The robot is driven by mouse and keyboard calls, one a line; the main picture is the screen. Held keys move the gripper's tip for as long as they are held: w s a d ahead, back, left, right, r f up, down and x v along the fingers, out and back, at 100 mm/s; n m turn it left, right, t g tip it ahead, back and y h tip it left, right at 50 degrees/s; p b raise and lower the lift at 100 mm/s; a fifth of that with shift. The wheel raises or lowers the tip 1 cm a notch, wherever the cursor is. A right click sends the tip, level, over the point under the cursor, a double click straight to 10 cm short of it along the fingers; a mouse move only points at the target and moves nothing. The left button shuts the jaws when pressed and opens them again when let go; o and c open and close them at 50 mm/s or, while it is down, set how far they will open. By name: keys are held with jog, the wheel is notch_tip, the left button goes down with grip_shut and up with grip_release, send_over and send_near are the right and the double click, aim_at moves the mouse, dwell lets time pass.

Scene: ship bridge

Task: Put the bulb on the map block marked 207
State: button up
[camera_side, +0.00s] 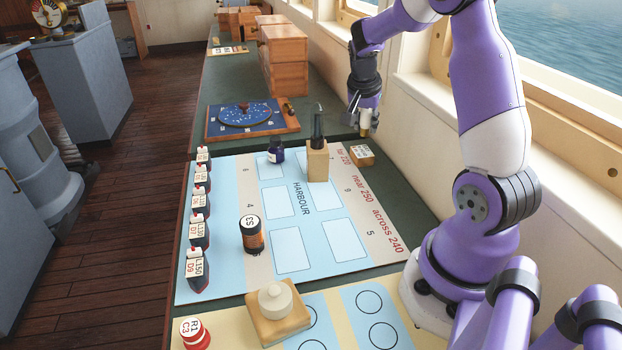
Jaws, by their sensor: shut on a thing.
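My gripper (369,117) is at the back right of the chart, pointing down and shut on a small pale and brassy thing, which I take to be the bulb (375,119); the fingers and its small size hide its shape. Below it, a small wooden block (361,155) with white labels lies at the chart's top right edge. The block's marking is too small to read, so I cannot tell whether it says 207. The held thing appears above and slightly right of this block, apart from it.
The HARBOUR chart (293,265) carries a wooden holder (317,162) with a dark upright piece, an ink bottle (276,151), a dark cylinder (252,235) and several labelled boats (198,272) on the left. A blue disc board (252,117) lies behind. A knobbed wooden block (277,312) is in front.

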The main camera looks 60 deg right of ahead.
aim_at(364, 131)
jog(key=shift+f, duration=2)
jog(key=shift+f, duration=0.2)
jog(key=o, duration=0.9)
jog(key=shift+c, duration=0.2)
jog(key=w+v, duration=0.1)
jog(key=v, duration=1.1)
jog(key=s+a+r+n+t+y, duration=0.1)
jog(key=s+a+n+t+y, duration=0.1)
jog(key=a+n, duration=0.6)
jog(key=s+a+r+n+t+y, duration=0.1)
jog(key=s+a+n, duration=0.4)
jog(key=a, duration=1)
jog(key=n+t+y, duration=0.1)
jog(key=n+t, duration=0.1)
jog(key=n, duration=0.1)
jog(key=shift+a+r+n+y, duration=0.3)
jog(key=shift+r+n, duration=0.1)
